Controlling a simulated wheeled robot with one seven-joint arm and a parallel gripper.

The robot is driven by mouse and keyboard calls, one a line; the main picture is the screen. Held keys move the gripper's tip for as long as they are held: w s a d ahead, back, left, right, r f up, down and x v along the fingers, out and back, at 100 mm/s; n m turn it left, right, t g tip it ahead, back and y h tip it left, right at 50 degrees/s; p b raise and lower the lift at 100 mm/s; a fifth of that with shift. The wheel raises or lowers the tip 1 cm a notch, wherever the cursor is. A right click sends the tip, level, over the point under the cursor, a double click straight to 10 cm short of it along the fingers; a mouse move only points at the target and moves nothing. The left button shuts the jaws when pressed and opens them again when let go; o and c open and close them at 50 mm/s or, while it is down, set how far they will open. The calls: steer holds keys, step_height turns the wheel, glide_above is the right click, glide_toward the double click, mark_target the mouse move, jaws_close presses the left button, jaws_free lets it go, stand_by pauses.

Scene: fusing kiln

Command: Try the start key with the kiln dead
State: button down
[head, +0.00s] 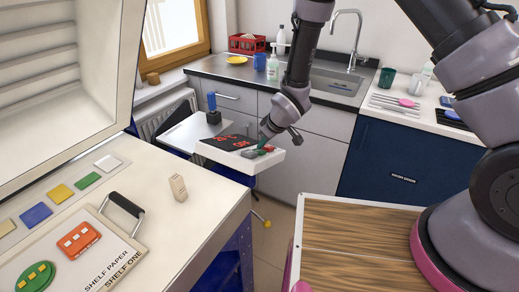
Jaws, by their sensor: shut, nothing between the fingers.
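A white control box (272,163) with a black face (222,142) stands out past the bench corner, in the middle of the head view. The black face carries red marks too small to read. Small keys, green and red among them, show at the box's right end. My gripper (262,148) is shut and empty, pointing down at these keys. Its tips are at or just above the key area; I cannot tell whether they touch. The fingers partly hide the keys. The kiln (105,75) is at the left, its pale ribbed inside showing.
A cream bench (150,215) holds coloured glass pieces, a board with a black handle (126,205) and a small beige block (178,188). A wood-topped surface (350,245) is at front right. A sink counter (225,68) runs behind.

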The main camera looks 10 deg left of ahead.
steer(key=shift+w+d+r, duration=0.1)
steer(key=shift+w+r, duration=0.1)
steer(key=shift+r, duration=0.25)
steer(key=shift+w+d+r, duration=0.1)
steer(key=shift+w+r, duration=0.05)
steer(key=shift+r, duration=0.25)
steer(key=shift+w+d+r, duration=0.1)
steer(key=shift+w+r, duration=0.25)
steer(key=shift+r, duration=0.4)
steer(key=shift+w+d+r, duration=0.1)
steer(key=shift+w+r, duration=0.2)
steer(key=shift+r, duration=0.45)
steer(key=shift+w+d+r, duration=0.1)
steer(key=shift+w+r, duration=0.25)
steer(key=shift+r, duration=0.4)
